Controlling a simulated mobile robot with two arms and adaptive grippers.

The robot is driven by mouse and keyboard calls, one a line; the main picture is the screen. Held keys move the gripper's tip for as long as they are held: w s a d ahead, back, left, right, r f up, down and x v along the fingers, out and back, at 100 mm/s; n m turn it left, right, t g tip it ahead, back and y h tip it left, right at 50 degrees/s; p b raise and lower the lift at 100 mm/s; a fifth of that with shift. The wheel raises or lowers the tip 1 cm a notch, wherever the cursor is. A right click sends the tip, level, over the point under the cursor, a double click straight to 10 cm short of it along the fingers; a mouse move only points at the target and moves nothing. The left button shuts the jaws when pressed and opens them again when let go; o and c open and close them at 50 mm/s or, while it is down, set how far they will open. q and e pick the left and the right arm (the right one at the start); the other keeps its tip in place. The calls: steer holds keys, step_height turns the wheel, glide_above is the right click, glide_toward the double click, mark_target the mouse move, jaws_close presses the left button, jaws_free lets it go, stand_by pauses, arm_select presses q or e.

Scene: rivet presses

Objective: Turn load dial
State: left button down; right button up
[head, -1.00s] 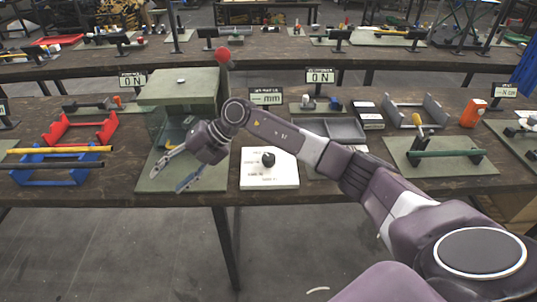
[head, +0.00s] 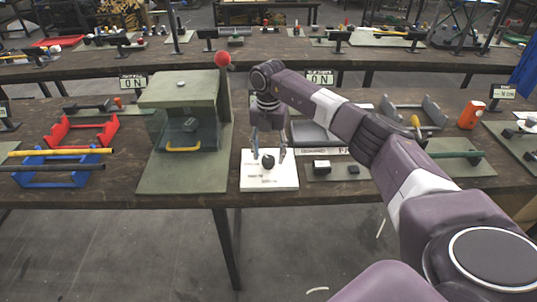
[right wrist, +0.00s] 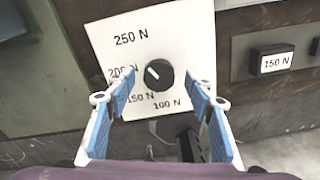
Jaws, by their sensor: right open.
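The load dial is a black round knob (head: 268,160) on a white plate (head: 270,183) at the front edge of the bench. In the right wrist view the knob (right wrist: 159,74) has a white pointer line aimed to the upper left. The white plate (right wrist: 190,32) there carries the marks 250 N, a partly hidden 200 N, 150 N and 100 N. My right gripper (head: 269,154) points down over the plate. In the right wrist view its blue-padded fingers (right wrist: 162,105) are open, on either side of the knob and apart from it. My left gripper is not in view.
A green press (head: 182,115) with a red ball lever (head: 223,60) stands just left of the plate. A small box marked 150 N (right wrist: 270,60) sits to the right of the plate. Red (head: 82,130) and blue (head: 55,168) racks stand at the left.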

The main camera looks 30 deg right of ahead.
steer(key=shift+f, duration=0.65)
steer(key=c, duration=1.2)
steer(key=shift+o, duration=0.2)
